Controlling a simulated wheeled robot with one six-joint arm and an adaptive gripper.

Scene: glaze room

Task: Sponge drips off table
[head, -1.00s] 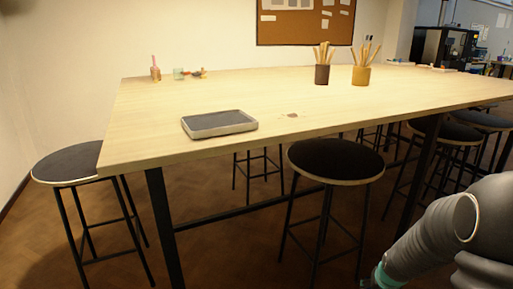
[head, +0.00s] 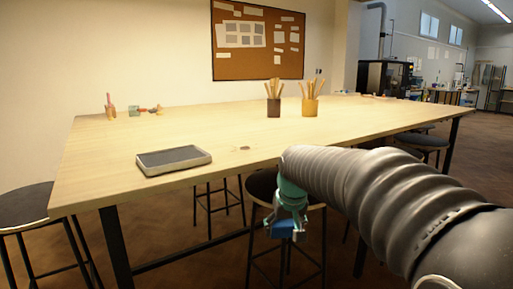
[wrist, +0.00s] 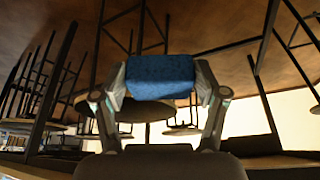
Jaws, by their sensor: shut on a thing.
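A blue sponge (wrist: 160,76) is held between the fingers of my gripper (wrist: 162,84) in the wrist view. In the head view my gripper (head: 289,218) points down with the sponge (head: 284,231) below it, in front of the table's near edge and lower than the top. The pale wooden table (head: 210,133) has a small brown drip mark (head: 242,148) near its front edge. A grey shallow tray (head: 174,159) lies to the left of the mark. The sponge is apart from the table top.
A dark stool (head: 262,187) stands under the front edge, close behind my gripper, and another stool (head: 24,205) is at the left. A dark pot (head: 273,107) and a yellow pot (head: 310,106) of tools stand farther back. Small items (head: 135,111) sit at the back left.

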